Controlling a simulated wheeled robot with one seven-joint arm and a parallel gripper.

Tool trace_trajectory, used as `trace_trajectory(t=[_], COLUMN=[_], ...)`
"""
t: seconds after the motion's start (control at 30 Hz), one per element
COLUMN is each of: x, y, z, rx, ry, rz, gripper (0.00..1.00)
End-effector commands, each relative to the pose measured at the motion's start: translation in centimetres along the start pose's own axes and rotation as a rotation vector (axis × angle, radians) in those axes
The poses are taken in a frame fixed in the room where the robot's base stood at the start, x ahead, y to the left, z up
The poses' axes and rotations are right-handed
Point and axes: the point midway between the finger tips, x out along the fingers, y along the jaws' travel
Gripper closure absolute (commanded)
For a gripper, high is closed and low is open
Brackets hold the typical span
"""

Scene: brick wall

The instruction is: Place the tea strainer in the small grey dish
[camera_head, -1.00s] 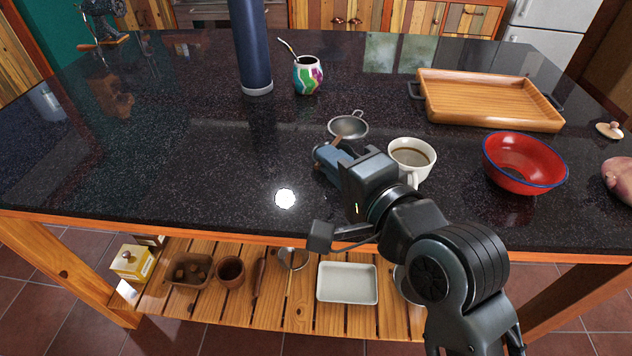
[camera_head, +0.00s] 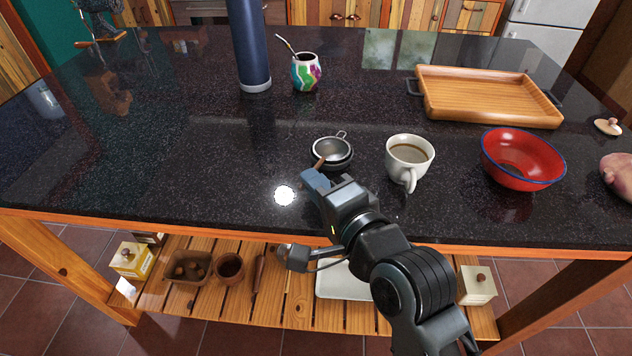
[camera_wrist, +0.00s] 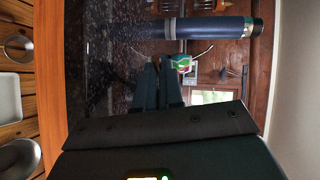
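The tea strainer (camera_head: 331,148) is a round metal mesh bowl with a wire loop at its far side and a short brown handle. In the head view it sits over or in a small dark dish (camera_head: 338,166), whose rim is mostly covered by it; I cannot tell whether it rests there. My gripper (camera_head: 314,179) is just in front, its fingers close together on the brown handle.
A white cup of brown liquid (camera_head: 409,153) stands close to the right. Farther right are a red bowl (camera_head: 521,174) and a wooden tray (camera_head: 487,96). A tall blue flask (camera_head: 248,48) and colourful gourd (camera_head: 306,75) stand behind.

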Motion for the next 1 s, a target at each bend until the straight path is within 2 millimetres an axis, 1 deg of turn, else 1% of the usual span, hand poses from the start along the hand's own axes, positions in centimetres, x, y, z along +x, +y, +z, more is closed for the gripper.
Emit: trace_trajectory(t=[0.03,0.27,0.47,0.57,0.67,0.77,1.0], x=[0.0,0.0,0.0,-0.1,-1.1,-2.8,-7.8], y=[0.0,0.0,0.0,-0.4,-0.1,-0.1,-0.1], z=[0.0,0.0,0.0,0.0,0.0,0.0,-0.1], rx=[0.000,0.000,0.000,0.000,0.001,0.001,0.002], ry=[0.000,0.000,0.000,0.000,0.001,0.001,0.001], rz=[0.001,0.000,0.000,-0.001,0.001,0.001,0.002], gripper=[0.89,0.67,0.67,0.67,0.67,0.67,0.67])
